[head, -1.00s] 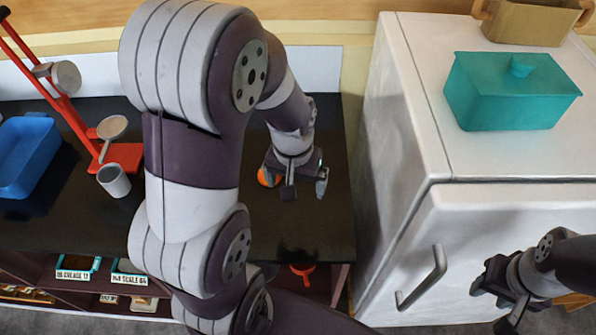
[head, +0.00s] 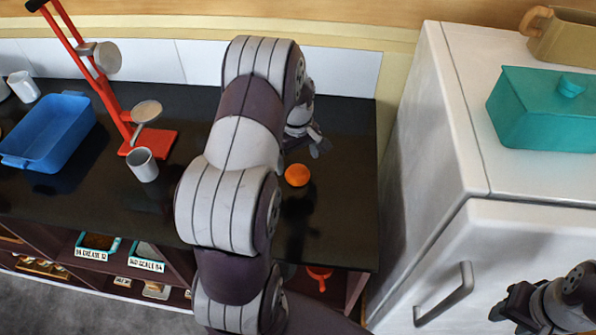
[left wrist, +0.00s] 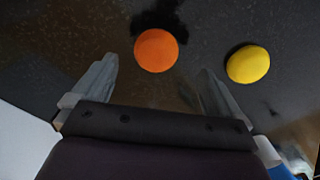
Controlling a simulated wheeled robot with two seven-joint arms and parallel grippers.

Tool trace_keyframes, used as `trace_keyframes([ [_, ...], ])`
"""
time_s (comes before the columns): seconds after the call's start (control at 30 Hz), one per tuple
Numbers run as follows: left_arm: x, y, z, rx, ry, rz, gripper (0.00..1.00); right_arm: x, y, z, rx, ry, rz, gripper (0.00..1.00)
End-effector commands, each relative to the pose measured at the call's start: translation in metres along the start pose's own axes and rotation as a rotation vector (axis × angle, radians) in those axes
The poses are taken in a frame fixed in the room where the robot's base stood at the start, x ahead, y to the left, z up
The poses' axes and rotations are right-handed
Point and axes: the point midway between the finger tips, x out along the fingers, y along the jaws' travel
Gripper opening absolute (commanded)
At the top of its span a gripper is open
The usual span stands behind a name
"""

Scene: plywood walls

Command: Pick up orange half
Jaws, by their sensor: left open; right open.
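The orange half (head: 297,175) lies on the black counter, a round orange piece in plain view in the head view. It also shows in the left wrist view (left wrist: 157,50), just beyond and between my fingertips, apart from them. My left gripper (head: 318,146) is open and empty, behind and a little right of the orange half in the head view; my arm partly hides it. Its two fingers show spread in the left wrist view (left wrist: 158,76). My right gripper (head: 510,308) is open in front of the white fridge, far from the orange half.
A yellow round piece (left wrist: 248,64) lies right of the orange half in the left wrist view. A red stand (head: 150,143), a grey cup (head: 143,165) and a blue tray (head: 50,135) are at left. The white fridge (head: 425,150) bounds the right side.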

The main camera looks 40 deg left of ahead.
Motion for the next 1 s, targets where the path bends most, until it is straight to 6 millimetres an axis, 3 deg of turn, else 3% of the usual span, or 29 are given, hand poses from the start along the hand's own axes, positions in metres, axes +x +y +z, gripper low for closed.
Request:
trace_keyframes([
  [0.33, 0.052, 0.005, 0.001, 0.002, 0.000, 0.000, 1.00, -0.019, 0.000, -0.002, 0.000, 0.000, 0.000, 0.43],
  [0.6, 0.060, 0.006, 0.000, 0.002, 0.002, 0.002, 1.00, -0.018, 0.000, -0.002, 0.000, 0.000, 0.000, 0.43],
  [0.67, 0.060, 0.006, 0.000, 0.003, 0.002, 0.002, 0.84, -0.018, 0.000, -0.002, 0.000, 0.000, 0.000, 0.43],
  [0.8, 0.060, 0.006, 0.000, 0.003, 0.002, 0.002, 0.39, -0.018, 0.000, -0.002, 0.000, 0.000, 0.000, 0.43],
  [1.0, 0.060, 0.006, 0.000, 0.003, 0.002, 0.002, 0.39, -0.018, 0.000, -0.002, 0.000, 0.000, 0.000, 0.43],
])
